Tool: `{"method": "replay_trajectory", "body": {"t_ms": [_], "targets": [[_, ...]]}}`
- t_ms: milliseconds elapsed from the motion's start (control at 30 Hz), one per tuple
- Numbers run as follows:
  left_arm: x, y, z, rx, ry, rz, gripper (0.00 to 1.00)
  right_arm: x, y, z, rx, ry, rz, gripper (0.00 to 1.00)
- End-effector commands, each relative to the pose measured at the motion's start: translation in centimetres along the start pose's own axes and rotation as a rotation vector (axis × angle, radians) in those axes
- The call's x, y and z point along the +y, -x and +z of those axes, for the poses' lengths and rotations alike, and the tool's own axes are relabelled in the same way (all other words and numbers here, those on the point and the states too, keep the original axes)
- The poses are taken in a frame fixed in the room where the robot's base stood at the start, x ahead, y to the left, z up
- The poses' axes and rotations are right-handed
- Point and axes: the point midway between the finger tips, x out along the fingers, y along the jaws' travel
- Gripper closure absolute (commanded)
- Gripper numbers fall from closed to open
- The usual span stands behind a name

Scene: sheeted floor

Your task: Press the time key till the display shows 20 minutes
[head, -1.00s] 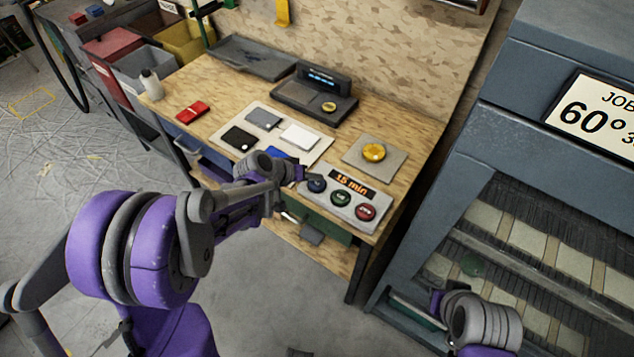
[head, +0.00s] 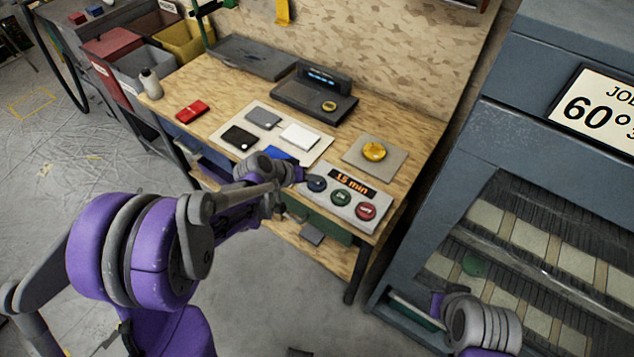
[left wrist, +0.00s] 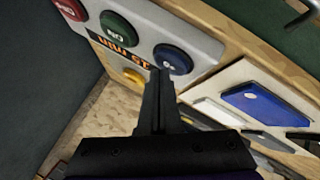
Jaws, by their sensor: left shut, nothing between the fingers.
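The control panel (head: 344,198) sits at the table's front right corner. Its display (head: 350,182) reads 15 min in orange. Below it are a blue key (head: 316,184), a green key (head: 340,198) and a red key (head: 366,211). In the left wrist view the panel appears upside down, with the blue key (left wrist: 173,58) just beyond my fingertips; its label is hard to read. My left gripper (head: 300,172) is shut and empty, its tips close beside the blue key; contact cannot be told. Only part of my right arm shows at lower right, its fingers unseen.
A yellow knob (head: 374,151) on a grey plate stands behind the panel. A mat (head: 262,112) with several flat pieces lies to its left. A dark device (head: 314,95) stands at the back. A grey machine (head: 470,120) stands right of the table.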

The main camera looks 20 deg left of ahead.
Motion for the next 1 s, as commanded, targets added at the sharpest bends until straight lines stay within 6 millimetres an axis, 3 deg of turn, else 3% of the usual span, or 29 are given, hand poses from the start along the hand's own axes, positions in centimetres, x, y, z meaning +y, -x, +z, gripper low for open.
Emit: {"method": "replay_trajectory", "body": {"t_ms": [1000], "targets": [[-0.35, -0.50, 0.36, 0.000, 0.000, 0.000, 1.00, 0.00, -0.51, 0.49, -0.004, 0.000, 0.000, 1.00]]}}
